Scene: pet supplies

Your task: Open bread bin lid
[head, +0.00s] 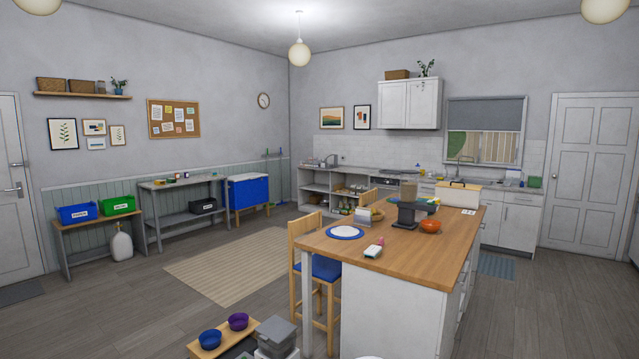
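A white box with a tan, wood-coloured lid (461,185) stands at the far right part of the wooden-topped island; I take it to be the bread bin (458,197). Its lid appears closed, with a small dark handle or knob on top. The bin is small in the head view, so the hinge side cannot be made out. Neither my left nor my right gripper can be made out in the head view.
Open floor and a striped rug (235,268) lie left.

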